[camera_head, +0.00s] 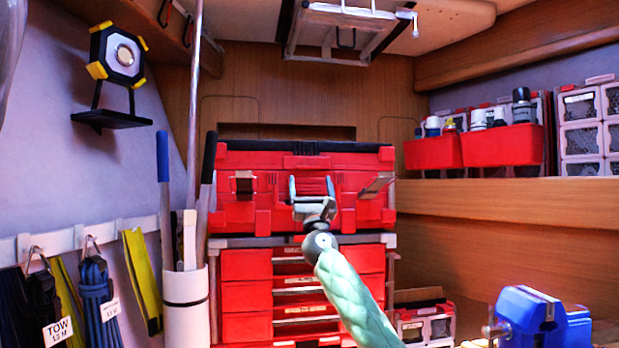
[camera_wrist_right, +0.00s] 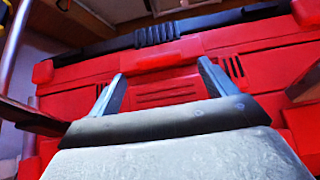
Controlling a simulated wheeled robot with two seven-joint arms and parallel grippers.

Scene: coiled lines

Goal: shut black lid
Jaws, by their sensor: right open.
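A red toolbox (camera_head: 262,215) sits on the red drawer unit against the back wall. A long black strip (camera_head: 290,147), which looks like the black lid, runs along its top; it also crosses the top of the right wrist view (camera_wrist_right: 158,36), with a ribbed middle part. I cannot tell how far the lid stands open. My right gripper (camera_head: 312,183) is open and empty in front of the toolbox's middle, below the black strip. In the right wrist view its two fingers (camera_wrist_right: 160,82) point at the red front. My left gripper is not in view.
Two latches (camera_head: 244,186) (camera_head: 376,185) stick out from the toolbox front, left and right of my right gripper. A white tube (camera_head: 186,305) with long-handled tools stands at left. A blue vise (camera_head: 528,312) is at lower right. Red bins (camera_head: 503,146) sit on the right shelf.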

